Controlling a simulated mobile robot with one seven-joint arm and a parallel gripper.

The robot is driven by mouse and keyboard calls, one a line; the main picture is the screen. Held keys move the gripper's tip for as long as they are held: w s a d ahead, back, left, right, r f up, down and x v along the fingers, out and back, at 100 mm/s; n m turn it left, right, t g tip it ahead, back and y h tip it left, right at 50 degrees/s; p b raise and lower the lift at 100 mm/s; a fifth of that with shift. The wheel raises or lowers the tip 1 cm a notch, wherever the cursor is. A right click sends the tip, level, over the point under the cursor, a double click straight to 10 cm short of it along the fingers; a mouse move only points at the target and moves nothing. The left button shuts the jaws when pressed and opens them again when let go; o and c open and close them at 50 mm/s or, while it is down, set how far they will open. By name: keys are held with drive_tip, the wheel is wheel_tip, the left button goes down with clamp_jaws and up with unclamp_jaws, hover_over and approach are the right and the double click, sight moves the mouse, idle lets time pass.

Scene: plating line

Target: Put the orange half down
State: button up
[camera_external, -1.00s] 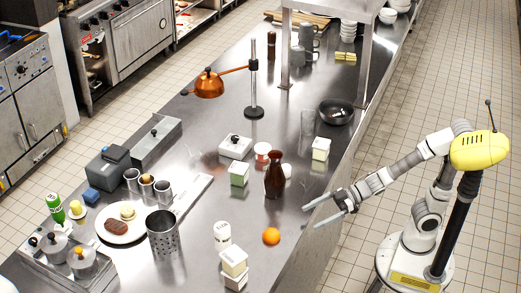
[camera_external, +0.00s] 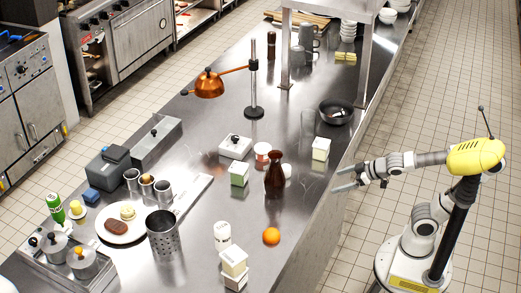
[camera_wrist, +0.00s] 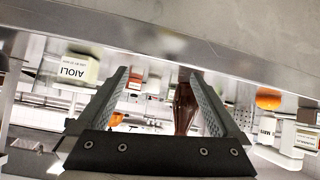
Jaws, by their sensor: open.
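The orange half (camera_external: 271,236) rests on the steel counter (camera_external: 300,215) near its right edge, in front of the brown carafe. It also shows at the right of the wrist view (camera_wrist: 268,99). It looks like a round orange shape; its cut face cannot be made out. My gripper (camera_external: 340,180) is open and empty, beside the counter's right edge, to the right of the carafe and apart from the orange half. In the wrist view, the two fingers (camera_wrist: 160,85) stand wide apart with nothing held between them.
The brown carafe (camera_external: 275,175) stands near the edge; behind it are a white-lidded carton (camera_external: 320,149) and a dark bowl (camera_external: 336,112). Stacked cartons (camera_external: 234,262) and a perforated steel cylinder (camera_external: 162,232) stand left of the orange half. The aisle floor (camera_external: 385,130) right of the counter is clear.

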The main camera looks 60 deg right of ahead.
drive_tip(key=s+d+f+m+g, duration=0.2)
drive_tip(key=s+g, duration=0.3)
drive_tip(key=s, duration=0.6)
drive_tip(key=shift+d+f, duration=0.35)
drive_tip(key=shift+f, duration=0.35)
